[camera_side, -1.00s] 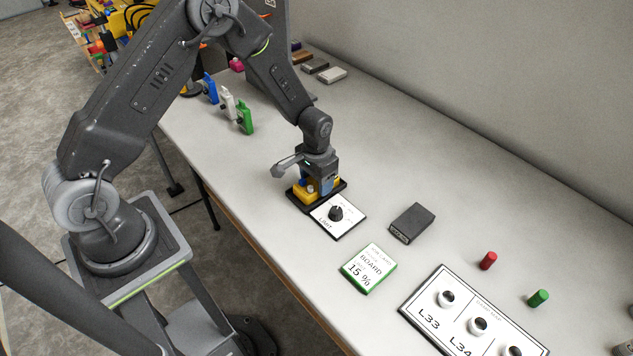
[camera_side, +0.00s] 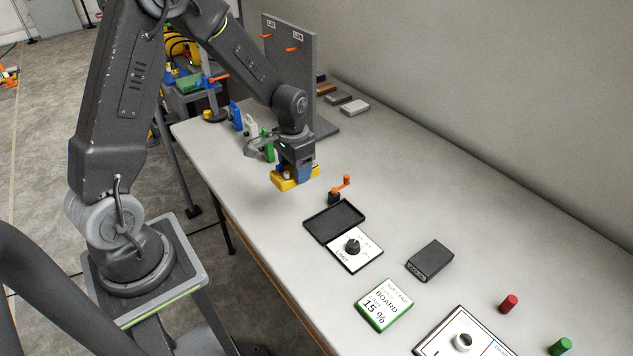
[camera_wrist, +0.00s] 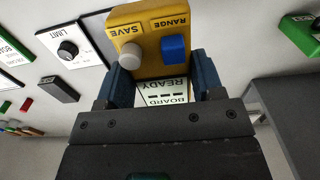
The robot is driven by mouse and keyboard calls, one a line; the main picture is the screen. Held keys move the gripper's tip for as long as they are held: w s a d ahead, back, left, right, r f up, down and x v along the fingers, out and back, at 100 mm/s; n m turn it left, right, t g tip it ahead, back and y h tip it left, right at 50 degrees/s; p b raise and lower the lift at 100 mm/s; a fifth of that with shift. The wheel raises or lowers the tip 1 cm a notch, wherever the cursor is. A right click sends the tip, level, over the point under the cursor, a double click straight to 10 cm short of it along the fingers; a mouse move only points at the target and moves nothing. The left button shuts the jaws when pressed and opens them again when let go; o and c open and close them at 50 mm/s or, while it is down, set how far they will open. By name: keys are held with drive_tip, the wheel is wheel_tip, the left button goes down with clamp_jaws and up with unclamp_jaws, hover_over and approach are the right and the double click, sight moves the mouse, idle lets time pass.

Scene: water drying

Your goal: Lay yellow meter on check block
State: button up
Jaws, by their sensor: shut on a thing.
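The yellow meter (camera_side: 291,182) is held in my gripper (camera_side: 297,172), raised above the table. In the wrist view the meter (camera_wrist: 152,70) sits between the two blue fingers of my gripper (camera_wrist: 163,85). It shows a grey SAVE knob, a blue RANGE button and a white display reading BOARD and READY. A dark grey block (camera_side: 431,260) with small lettering on its front edge, likely the check block, lies flat on the table, right of the LIMIT dial plate. It also shows in the wrist view (camera_wrist: 59,89). Its top is bare.
An empty black tray (camera_side: 334,220) adjoins the LIMIT plate (camera_side: 354,252). An orange-handled crank (camera_side: 340,188) stands behind it. A green-edged BOARD 15 % card (camera_side: 385,305), red peg (camera_side: 508,303) and green peg (camera_side: 560,346) lie forward. A grey upright panel (camera_side: 290,70) stands at the back.

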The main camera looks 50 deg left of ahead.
drive_tip(key=shift+s+a+r, duration=0.2)
drive_tip(key=shift+a+r, duration=0.05)
drive_tip(key=shift+a, duration=0.15)
drive_tip(key=w+d, duration=0.8)
hover_over(430, 259)
drive_tip(key=f, duration=0.4)
drive_tip(key=shift+w+a+f, duration=0.1)
drive_tip(key=shift+a+f, duration=0.2)
drive_tip(key=shift+a, duration=0.1)
drive_tip(key=shift+d+f, duration=0.3)
drive_tip(key=shift+d, duration=0.15)
drive_tip(key=shift+f, duration=1.9)
drive_tip(key=shift+f, duration=0.15)
drive_tip(key=o, duration=1.1)
